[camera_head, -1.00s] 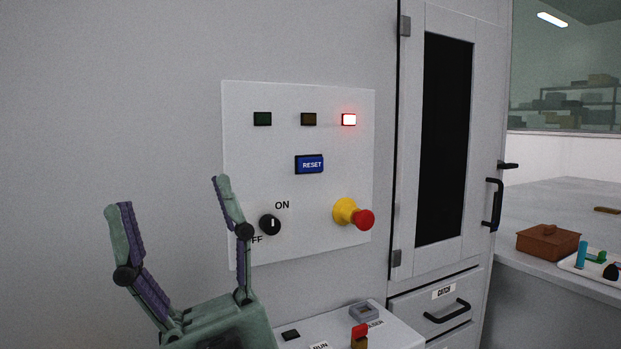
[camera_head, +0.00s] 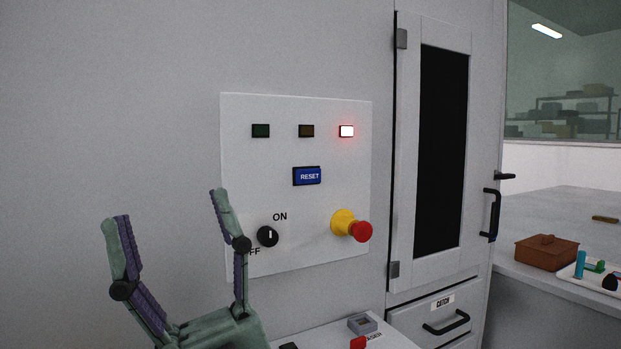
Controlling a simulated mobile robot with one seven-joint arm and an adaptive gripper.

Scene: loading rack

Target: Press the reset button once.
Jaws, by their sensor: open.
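The blue RESET button (camera_head: 308,176) sits in the upper middle of a white control panel (camera_head: 340,285) on the grey wall. My green and purple gripper (camera_head: 166,205) is at the lower left, with its two fingers spread wide and nothing between them. It is left of and below the button, apart from it. Its right finger overlaps the panel's left edge in the picture and hides part of the OFF label.
Above the button are a dark green lamp (camera_head: 260,131), a dim amber lamp (camera_head: 306,131) and a lit red lamp (camera_head: 346,131). Below are a black knob (camera_head: 268,236) and a red-yellow stop button (camera_head: 352,226). A white ledge (camera_head: 395,337) juts out underneath. A cabinet door (camera_head: 480,120) stands right.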

